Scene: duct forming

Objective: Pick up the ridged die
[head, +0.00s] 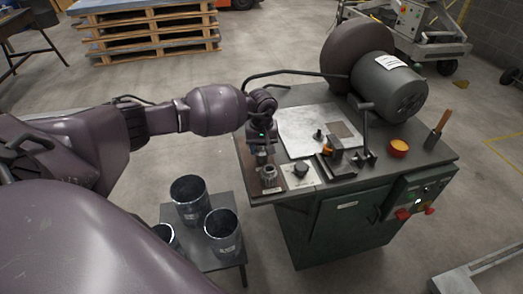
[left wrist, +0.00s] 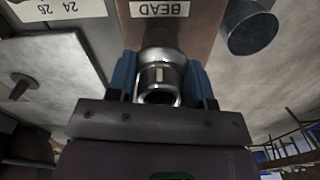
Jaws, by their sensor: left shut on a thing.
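The ridged die (head: 268,174) is a small silver metal cylinder at the left front corner of the green bench. My left gripper (head: 266,160) comes down on it from above. In the left wrist view the die (left wrist: 158,76) sits between the two blue fingertips of my left gripper (left wrist: 160,88), which are shut on it. Behind it is a brown pad (left wrist: 165,32) with a label reading BEAD. I cannot tell whether the die touches the pad or is just above it. My right gripper is not in view.
A pale plate with a dark knob (head: 300,170) lies right of the die. Dark pipe pieces (head: 222,230) stand on a low table in front.

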